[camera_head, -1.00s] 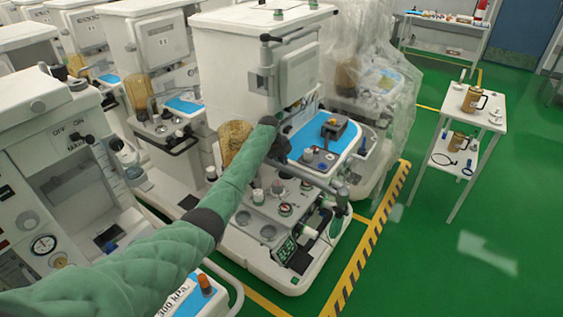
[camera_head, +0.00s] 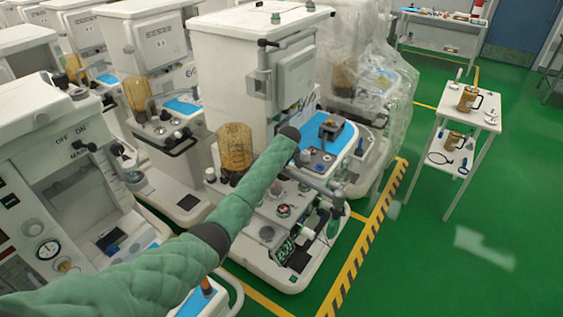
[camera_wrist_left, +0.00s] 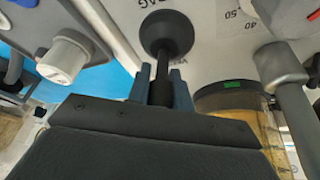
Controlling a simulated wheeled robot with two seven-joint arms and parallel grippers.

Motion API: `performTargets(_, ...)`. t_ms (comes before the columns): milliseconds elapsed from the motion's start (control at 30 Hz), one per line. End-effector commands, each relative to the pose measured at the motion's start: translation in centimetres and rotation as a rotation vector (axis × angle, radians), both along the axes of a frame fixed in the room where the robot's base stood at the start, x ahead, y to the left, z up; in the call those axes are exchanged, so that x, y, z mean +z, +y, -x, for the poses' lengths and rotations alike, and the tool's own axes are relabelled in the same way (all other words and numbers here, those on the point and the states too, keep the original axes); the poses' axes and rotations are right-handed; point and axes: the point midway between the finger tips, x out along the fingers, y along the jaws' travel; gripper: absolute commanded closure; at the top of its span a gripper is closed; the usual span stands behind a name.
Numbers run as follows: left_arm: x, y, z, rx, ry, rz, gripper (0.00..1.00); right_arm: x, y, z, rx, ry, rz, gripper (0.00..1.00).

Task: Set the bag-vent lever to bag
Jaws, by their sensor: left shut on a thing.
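The bag-vent lever (camera_wrist_left: 166,33) is a black stem with a round black knob in the left wrist view. My left gripper (camera_wrist_left: 160,80) is shut on its stem, one dark finger on each side, with the knob just beyond the fingertips. A partly covered "BAG" label (camera_wrist_left: 158,4) shows above the knob, and a partly hidden label starting with "V" (camera_wrist_left: 181,60) is below it. The lever's exact setting is hard to tell. In the head view, my green-sleeved left arm reaches to the middle anaesthesia cart (camera_head: 235,75) and hides the lever and fingers.
In the left wrist view, a white knob (camera_wrist_left: 65,55) is left of the lever; a grey post (camera_wrist_left: 290,90) and an amber canister (camera_wrist_left: 235,100) are right. The head view shows neighbouring carts, a plastic-draped cart (camera_head: 375,85) and a small white side table (camera_head: 468,118).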

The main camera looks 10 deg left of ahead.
Motion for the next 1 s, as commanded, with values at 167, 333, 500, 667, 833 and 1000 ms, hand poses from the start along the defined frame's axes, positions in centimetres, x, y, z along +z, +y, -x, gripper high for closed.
performTargets(167,0.0,-0.5,0.2,-0.002,-0.032,-0.087,1.00,-0.1,0.0,-0.2,0.000,-0.001,0.000,1.00)
performTargets(333,0.0,-0.7,0.2,0.000,-0.050,-0.137,1.00,-0.1,0.1,-0.5,-0.001,-0.002,-0.001,1.00)
performTargets(500,0.0,-0.8,0.3,-0.001,-0.058,-0.158,1.00,0.0,0.1,-0.7,-0.001,-0.003,0.000,1.00)
performTargets(667,0.0,-0.8,0.3,0.000,-0.058,-0.161,1.00,0.0,0.2,-1.0,-0.001,-0.007,-0.001,1.00)
performTargets(833,0.0,-0.8,0.3,0.000,-0.058,-0.161,1.00,0.1,0.2,-1.1,-0.001,-0.009,-0.001,1.00)
performTargets(1000,0.0,-0.8,0.3,0.000,-0.057,-0.160,0.57,0.1,0.2,-0.9,-0.001,-0.008,-0.002,1.00)
